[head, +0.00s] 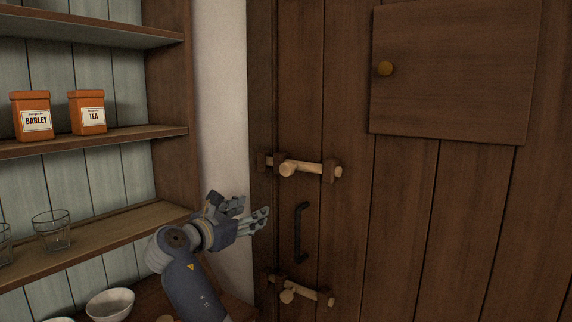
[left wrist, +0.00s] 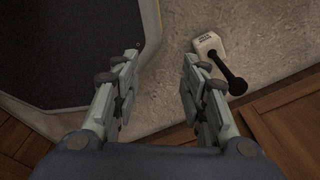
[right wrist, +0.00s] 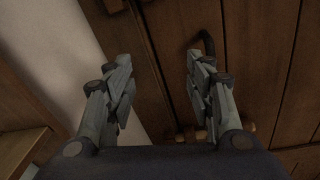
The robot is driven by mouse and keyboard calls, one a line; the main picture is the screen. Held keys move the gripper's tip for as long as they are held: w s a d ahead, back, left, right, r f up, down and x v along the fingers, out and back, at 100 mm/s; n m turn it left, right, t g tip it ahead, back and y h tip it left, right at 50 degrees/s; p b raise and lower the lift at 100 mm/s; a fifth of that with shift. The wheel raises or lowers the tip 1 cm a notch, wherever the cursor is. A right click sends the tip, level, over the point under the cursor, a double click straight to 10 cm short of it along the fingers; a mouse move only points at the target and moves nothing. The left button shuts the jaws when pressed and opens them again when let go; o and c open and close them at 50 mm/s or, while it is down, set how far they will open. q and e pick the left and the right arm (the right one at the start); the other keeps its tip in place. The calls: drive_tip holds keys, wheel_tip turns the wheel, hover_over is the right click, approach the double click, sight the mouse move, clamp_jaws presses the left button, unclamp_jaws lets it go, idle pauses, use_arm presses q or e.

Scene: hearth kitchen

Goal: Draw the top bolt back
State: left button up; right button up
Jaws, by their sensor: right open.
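The top bolt (head: 312,170) is a pale wooden bar with a round knob, lying across dark brackets on the brown plank door. My right gripper (head: 252,212) is open and empty, below and left of the top bolt and apart from it. In the right wrist view its open fingers (right wrist: 157,75) face the door. A bolt (right wrist: 250,128) shows partly behind one finger there; I cannot tell which bolt it is. My left gripper (left wrist: 160,72) is open and empty, seen only in its wrist view.
A lower bolt (head: 304,292) and a dark handle (head: 300,232) are on the door. A small hatch (head: 450,75) with a brass knob is above. Shelves (head: 95,140) with orange tins and glasses stand left. A white block with a black handle (left wrist: 210,45) shows below the left gripper.

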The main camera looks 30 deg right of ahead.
drive_tip(key=g+h, duration=0.2)
approach(284, 170)
drive_tip(key=shift+m, duration=0.4)
drive_tip(key=p+x, duration=0.2)
drive_tip(key=x, duration=0.3)
drive_tip(key=shift+d+r, duration=0.2)
drive_tip(key=shift+d, duration=0.15)
drive_tip(key=p+x, duration=0.1)
drive_tip(key=x, duration=0.3)
drive_tip(key=shift+f+p, duration=0.15)
drive_tip(key=shift+p, duration=0.15)
use_arm(q)
drive_tip(key=shift+w+d+r, duration=0.2)
drive_tip(key=shift+r, duration=0.85)
drive_tip(key=shift+w+d+r, duration=0.15)
drive_tip(key=shift+r, duration=0.85)
use_arm(e)
drive_tip(key=shift+w+d+f, duration=0.1)
drive_tip(key=shift+w+d, duration=0.25)
drive_tip(key=shift+d, duration=0.2)
use_arm(q)
drive_tip(key=shift+a, duration=0.1)
use_arm(e)
clamp_jaws()
